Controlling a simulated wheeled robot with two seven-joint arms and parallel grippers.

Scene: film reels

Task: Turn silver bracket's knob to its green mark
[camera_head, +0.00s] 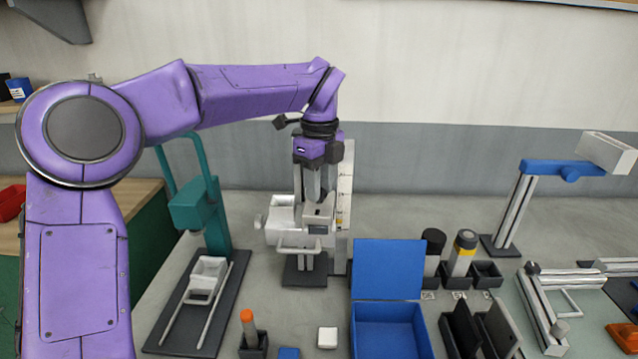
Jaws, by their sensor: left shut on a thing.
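My left gripper (319,197) points straight down over a white-grey device (285,236) on a dark base, at the middle back of the bench. Its fingers are shut on a pale block (318,214) at the top of that device; whether the block is part of it I cannot tell. A silver bracket of metal bars (542,303) lies at the right, far from the gripper, with small round knob-like ends at its corners (560,328). No green mark can be made out. My right gripper is not in view.
Dark holders with cylinders (462,253) and a silver post with a blue arm (511,212) stand to the right. A teal stand (203,215) is at the left. A white block (327,337) lies in front.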

